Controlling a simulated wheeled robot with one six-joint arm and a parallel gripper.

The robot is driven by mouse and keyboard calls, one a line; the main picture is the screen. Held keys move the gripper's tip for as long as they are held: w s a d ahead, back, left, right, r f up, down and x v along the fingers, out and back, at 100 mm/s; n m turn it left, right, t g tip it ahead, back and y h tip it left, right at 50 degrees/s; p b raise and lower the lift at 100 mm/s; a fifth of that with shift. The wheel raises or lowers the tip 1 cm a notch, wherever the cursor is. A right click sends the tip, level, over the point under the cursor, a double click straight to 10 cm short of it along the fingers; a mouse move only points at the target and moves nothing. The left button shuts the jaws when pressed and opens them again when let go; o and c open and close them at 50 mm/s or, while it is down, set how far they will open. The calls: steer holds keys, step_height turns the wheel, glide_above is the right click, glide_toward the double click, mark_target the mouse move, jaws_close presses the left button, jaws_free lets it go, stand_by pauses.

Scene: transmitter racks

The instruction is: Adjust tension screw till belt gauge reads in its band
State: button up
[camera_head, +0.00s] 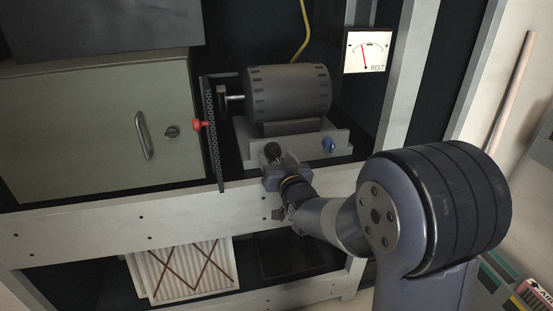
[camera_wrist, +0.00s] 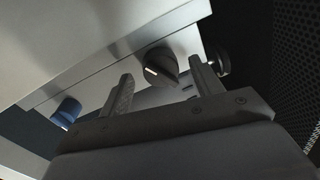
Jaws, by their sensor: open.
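The belt gauge (camera_head: 367,50), a white dial marked BELT, hangs right of the motor. Its red needle leans slightly left of upright; the band is too small to make out clearly. A dark knob (camera_head: 272,152) with a white mark sits on the front of the motor's base; it also shows in the wrist view (camera_wrist: 158,68). A blue knob (camera_head: 328,145) sits to its right and shows at left in the wrist view (camera_wrist: 67,112). Neither knob is labelled as the tension screw. My gripper (camera_wrist: 162,70) is open, its fingers on either side of the dark knob, with no clear contact.
The motor (camera_head: 288,90) stands on a grey base (camera_head: 245,140). A dark belt or chain (camera_head: 213,140) and a red knob (camera_head: 199,125) are at its left, beside a grey cabinet (camera_head: 95,130). A pale rack beam (camera_head: 110,223) runs below, and a yellow cable (camera_head: 302,40) hangs above.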

steer(key=shift+w+a, duration=0.2)
steer(key=shift+w, duration=0.4)
steer(key=c, duration=1)
steer(key=shift+b, duration=0.35)
steer(key=m+b, duration=0.2)
steer(key=m, duration=0.1)
steer(key=shift+f+b, duration=0.2)
steer(key=shift+b, duration=0.1)
steer(key=m+b, duration=0.4)
steer(key=m, duration=0.2)
steer(key=shift+r, duration=0.15)
